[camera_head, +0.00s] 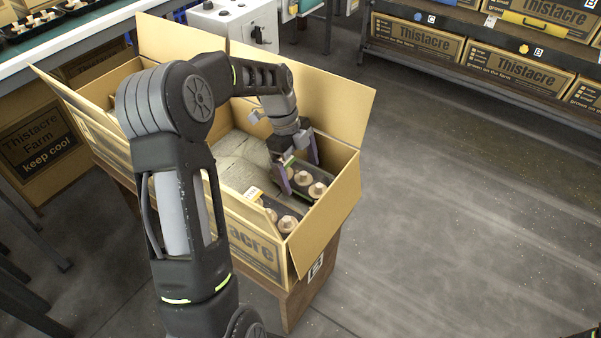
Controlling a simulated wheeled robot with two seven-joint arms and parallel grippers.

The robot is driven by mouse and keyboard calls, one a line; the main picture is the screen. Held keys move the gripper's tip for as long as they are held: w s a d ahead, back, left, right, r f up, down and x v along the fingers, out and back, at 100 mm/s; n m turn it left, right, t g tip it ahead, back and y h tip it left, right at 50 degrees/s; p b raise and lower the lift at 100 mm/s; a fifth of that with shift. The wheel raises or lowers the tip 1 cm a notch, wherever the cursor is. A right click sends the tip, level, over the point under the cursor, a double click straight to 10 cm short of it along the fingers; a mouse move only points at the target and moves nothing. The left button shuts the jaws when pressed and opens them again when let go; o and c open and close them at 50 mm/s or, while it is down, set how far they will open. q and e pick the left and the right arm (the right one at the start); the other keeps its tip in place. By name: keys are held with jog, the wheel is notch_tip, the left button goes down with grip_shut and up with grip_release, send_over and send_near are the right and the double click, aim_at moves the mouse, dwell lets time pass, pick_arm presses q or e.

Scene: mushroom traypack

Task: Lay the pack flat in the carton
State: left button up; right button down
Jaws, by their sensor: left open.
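The open cardboard carton (345,196) stands on a brown support with its flaps spread out. At its right end are tan mushrooms (317,189) in a dark pack (333,180). More mushrooms (287,223) show nearer the front wall, on a dark base; I cannot tell whether this is the same pack or a second one. My left gripper (297,175) reaches down into the carton, open, with its fingers at the back mushrooms. The gripper and the front wall hide part of the packs, so I cannot tell whether they lie fully flat. My right gripper is out of view.
A grey-beige lining (232,155) covers the carton's middle floor, partly behind my left arm. Another carton (38,150) stands at left under a conveyor with mushroom packs (35,22). A shelf of cartons (515,72) stands at the back right. The floor at right is clear.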

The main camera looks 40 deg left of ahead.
pick_arm(q)
jog(key=p+v, duration=0.2)
jog(key=v, duration=0.8)
jog(key=shift+a+r, duration=0.1)
jog(key=shift+r, duration=0.2)
